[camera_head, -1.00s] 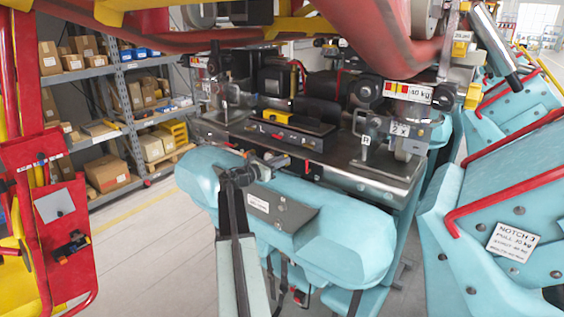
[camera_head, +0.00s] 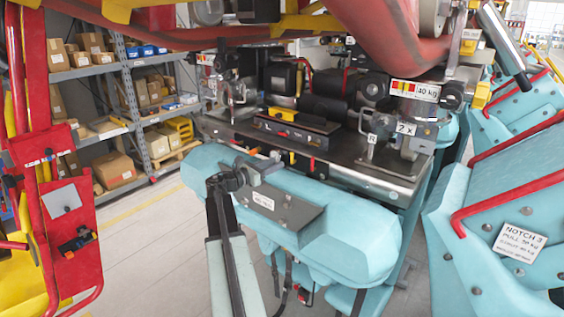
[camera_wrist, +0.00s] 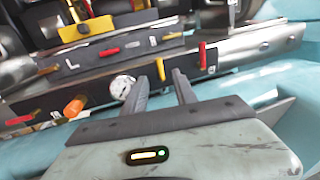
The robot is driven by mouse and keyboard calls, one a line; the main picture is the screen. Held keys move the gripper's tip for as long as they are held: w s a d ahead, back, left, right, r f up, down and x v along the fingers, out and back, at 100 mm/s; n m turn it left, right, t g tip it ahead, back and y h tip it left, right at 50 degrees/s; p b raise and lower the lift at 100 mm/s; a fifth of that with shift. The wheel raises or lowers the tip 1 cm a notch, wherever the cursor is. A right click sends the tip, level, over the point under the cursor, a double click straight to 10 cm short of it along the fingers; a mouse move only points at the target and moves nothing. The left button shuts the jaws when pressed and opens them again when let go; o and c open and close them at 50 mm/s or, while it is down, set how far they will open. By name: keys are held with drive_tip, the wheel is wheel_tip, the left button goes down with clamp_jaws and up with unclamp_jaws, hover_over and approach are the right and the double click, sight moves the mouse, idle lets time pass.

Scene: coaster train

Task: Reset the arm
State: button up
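My gripper (camera_head: 264,168) is above the pale blue bodywork (camera_head: 345,245) of the coaster car, at the left of a dark plate with a white label (camera_head: 262,201). Beyond the fingertips are a metal panel edge with a red lever (camera_wrist: 203,56), a round white gauge (camera_wrist: 122,87) and an orange knob (camera_wrist: 74,107). My arm reaches up from the bottom of the head view and looks bent at the wrist.
A metal work deck (camera_head: 375,172) with tools and labelled weights lies behind the bodywork. A red tube (camera_head: 385,40) crosses overhead. A red panel (camera_head: 68,210) stands at left, shelves (camera_head: 122,75) behind it. Blue cars with a red rail (camera_head: 505,192) stand at right. Floor is open at lower left.

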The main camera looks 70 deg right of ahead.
drive_tip(key=shift+w+a, duration=0.15)
drive_tip(key=shift+a, duration=0.15)
